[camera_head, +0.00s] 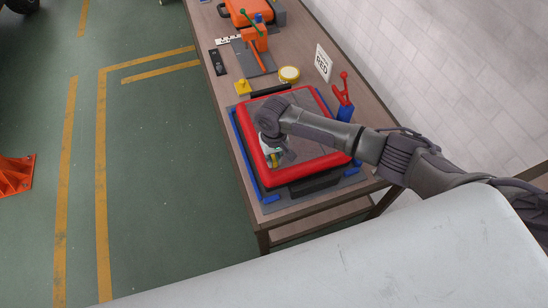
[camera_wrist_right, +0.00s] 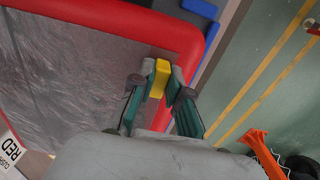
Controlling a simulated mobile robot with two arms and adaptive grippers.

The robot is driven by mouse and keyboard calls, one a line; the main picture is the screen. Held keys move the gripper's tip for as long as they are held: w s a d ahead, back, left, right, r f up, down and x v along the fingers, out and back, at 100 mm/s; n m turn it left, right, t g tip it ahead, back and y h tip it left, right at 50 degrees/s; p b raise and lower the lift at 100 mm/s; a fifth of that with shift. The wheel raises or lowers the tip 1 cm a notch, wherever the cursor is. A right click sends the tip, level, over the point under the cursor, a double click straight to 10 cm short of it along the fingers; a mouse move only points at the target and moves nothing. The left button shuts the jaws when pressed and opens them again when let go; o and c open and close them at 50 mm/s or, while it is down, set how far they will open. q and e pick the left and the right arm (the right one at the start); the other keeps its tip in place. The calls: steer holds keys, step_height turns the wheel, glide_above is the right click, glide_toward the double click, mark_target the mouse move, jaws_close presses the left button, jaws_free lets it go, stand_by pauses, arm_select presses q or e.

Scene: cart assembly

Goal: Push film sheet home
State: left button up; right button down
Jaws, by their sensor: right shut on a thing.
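The film sheet (camera_head: 306,150) is a grey, slightly glossy, creased sheet lying inside a thick red frame (camera_head: 250,137) on the table. It also shows in the right wrist view (camera_wrist_right: 65,75), with the red frame (camera_wrist_right: 150,25) around it. My right gripper (camera_head: 274,160) is over the frame's near-left part and is shut on a small yellow block (camera_wrist_right: 159,78). The block is at the frame's inner edge in the right wrist view; I cannot tell whether it touches the film. My right forearm hides part of the sheet. My left gripper is not in view.
A blue tray edge (camera_head: 247,165) lies around the frame on the brown table (camera_head: 225,97). A red and blue clamp (camera_head: 344,98), a "RED" sign (camera_head: 323,63), a yellow round tin (camera_head: 289,74) and orange tools (camera_head: 254,38) stand beyond. The floor at left is mostly clear.

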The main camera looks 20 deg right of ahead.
steer(key=c, duration=1.1)
jaws_free()
steer(key=shift+o, duration=0.2)
steer(key=shift+r, duration=0.1)
step_height(320, 180, up, 12)
steer(key=shift+s+a, duration=0.1)
